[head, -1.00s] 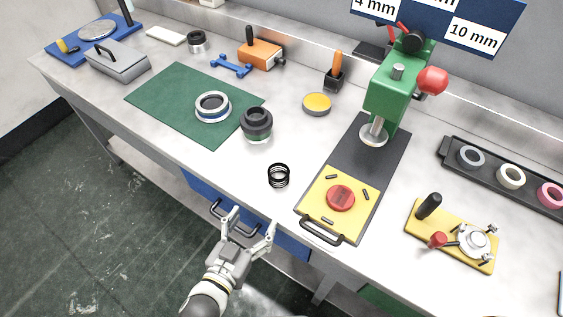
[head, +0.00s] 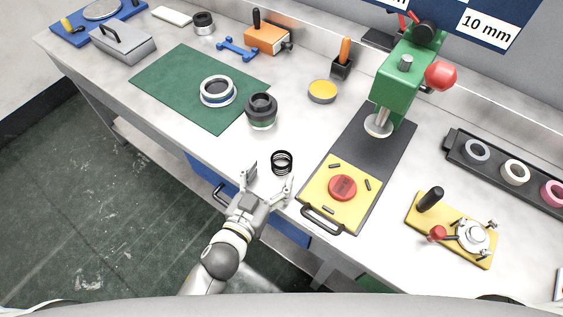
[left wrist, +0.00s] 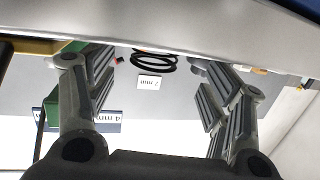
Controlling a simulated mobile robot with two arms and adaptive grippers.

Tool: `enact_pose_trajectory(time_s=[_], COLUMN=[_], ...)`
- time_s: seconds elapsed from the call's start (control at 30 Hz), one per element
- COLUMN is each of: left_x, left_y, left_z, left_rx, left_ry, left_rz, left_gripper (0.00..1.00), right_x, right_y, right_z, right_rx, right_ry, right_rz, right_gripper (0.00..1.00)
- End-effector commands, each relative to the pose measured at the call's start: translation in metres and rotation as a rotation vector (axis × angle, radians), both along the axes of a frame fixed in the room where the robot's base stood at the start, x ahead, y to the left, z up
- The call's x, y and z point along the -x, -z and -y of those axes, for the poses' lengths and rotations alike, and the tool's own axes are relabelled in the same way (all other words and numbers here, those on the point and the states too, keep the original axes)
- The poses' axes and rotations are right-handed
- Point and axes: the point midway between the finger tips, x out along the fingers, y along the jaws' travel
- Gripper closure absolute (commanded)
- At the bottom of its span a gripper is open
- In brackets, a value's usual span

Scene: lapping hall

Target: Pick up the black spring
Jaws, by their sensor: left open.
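The black spring (head: 282,162) stands on the bench near its front edge, left of the yellow plate. My left gripper (head: 270,180) is open and empty, with its two fingers reaching over the bench edge just in front of the spring. The spring lies a little beyond the fingertips. In the left wrist view the spring (left wrist: 153,62) shows between and beyond the open fingers of the left gripper (left wrist: 160,85). My right gripper is not in view.
A yellow plate (head: 318,192) with a red disc stands close on the right, under a green press (head: 403,80). A dark ring-shaped part (head: 262,112) stands behind and left of the spring, beside a green mat (head: 170,85). Bare bench lies around the spring.

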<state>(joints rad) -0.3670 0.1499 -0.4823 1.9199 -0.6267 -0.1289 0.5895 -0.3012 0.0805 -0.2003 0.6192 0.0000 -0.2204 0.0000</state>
Motion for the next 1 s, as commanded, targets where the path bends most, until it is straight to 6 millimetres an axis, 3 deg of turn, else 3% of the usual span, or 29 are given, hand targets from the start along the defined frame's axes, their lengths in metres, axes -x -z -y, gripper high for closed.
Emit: enact_pose_trajectory(time_s=[0.3,0.6,0.93,1.0], left_x=[-0.036,-0.04,-0.039,-0.04], left_y=[0.002,0.003,0.003,0.003], left_z=[0.022,0.024,0.023,0.023], left_rx=[0.001,0.001,0.001,0.001], left_ry=[0.0,0.0,0.0,0.0], left_rz=[0.002,0.0,0.0,0.0], left_gripper=[0.26,0.26,0.69,0.72], right_x=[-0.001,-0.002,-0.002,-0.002], right_y=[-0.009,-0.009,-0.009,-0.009], right_z=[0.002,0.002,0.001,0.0], right_rx=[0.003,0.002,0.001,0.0], right_ry=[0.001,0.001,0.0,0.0], right_rz=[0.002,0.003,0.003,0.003], right_gripper=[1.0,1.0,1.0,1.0])
